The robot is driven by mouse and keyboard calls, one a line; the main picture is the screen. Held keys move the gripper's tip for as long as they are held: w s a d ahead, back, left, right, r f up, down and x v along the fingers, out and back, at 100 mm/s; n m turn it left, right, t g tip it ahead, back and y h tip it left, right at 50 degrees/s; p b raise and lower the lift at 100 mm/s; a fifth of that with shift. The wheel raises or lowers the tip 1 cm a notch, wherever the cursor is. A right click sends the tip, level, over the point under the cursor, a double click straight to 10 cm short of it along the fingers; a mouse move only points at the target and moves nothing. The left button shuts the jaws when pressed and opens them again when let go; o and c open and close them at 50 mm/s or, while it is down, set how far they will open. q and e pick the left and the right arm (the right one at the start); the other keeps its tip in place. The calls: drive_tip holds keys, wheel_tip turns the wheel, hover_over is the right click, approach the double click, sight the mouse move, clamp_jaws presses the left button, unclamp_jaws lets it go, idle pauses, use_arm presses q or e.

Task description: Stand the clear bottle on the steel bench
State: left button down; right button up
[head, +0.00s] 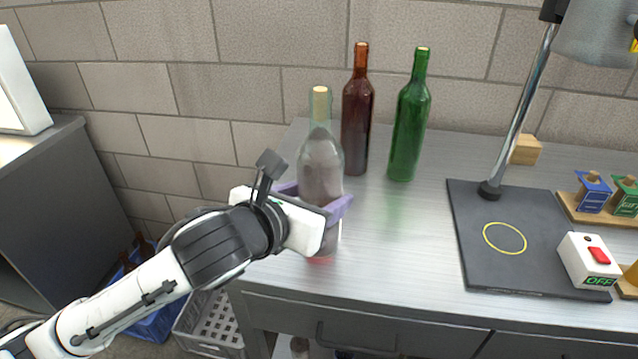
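The clear bottle (321,165), with a pale cork, is upright at the left end of the steel bench (400,245). My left gripper (318,203) comes in from the left, its purple fingers on either side of the bottle's body and shut on it. The bottle's lower part shows below the fingers, partly hidden by the gripper. Its base is low over the bench top near a reddish patch; I cannot tell whether it touches. My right gripper is not in view.
A brown bottle (357,115) and a green bottle (409,120) stand close behind. To the right are a black mat (475,215) with a yellow ring, a lamp post (522,110), and a switch box (588,262). Crates (212,325) sit on the floor below left.

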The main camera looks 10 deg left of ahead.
use_arm(q)
drive_tip(key=shift+r, duration=0.25)
drive_tip(key=c, duration=1.1)
unclamp_jaws()
drive_tip(key=shift+f, duration=0.4)
drive_tip(key=o, duration=0.5)
drive_tip(key=shift+c, duration=0.2)
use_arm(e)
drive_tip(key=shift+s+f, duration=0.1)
use_arm(q)
drive_tip(key=shift+r, duration=0.1)
